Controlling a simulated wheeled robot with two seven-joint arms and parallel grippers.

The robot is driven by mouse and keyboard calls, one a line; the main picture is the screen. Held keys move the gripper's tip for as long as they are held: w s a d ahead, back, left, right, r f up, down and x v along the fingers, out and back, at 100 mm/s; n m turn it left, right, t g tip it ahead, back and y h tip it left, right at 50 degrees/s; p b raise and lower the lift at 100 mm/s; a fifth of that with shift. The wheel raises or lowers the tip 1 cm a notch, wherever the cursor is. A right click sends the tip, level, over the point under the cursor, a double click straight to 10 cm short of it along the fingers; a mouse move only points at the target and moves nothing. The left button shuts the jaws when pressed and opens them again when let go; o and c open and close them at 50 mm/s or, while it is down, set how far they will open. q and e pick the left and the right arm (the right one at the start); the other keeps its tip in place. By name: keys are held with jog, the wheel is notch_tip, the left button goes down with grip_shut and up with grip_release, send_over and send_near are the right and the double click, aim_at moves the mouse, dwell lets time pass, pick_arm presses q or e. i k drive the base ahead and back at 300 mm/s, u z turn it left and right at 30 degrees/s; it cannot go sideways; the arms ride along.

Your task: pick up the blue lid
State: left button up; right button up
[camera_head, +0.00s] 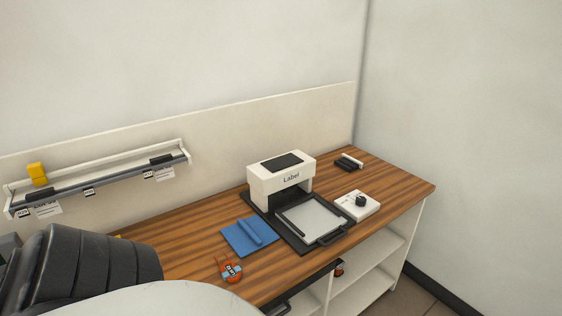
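The blue lid (249,236) is a flat blue square with a raised rounded bar across its top. It lies on the wooden worktop (200,257), to the left of the label machine (283,171), with nothing on it. Neither of my grippers is in view, so I cannot see whether they are open or shut.
The label machine has a dark tray (301,243) in front with a pale plate. A white box with a black knob (357,204) stands right of it. An orange round item (230,269) lies in front of the lid. A wall rail (100,180) is at left.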

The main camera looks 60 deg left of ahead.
aim_at(247, 237)
jog(key=i, duration=2.35)
jog(key=u, duration=3.7)
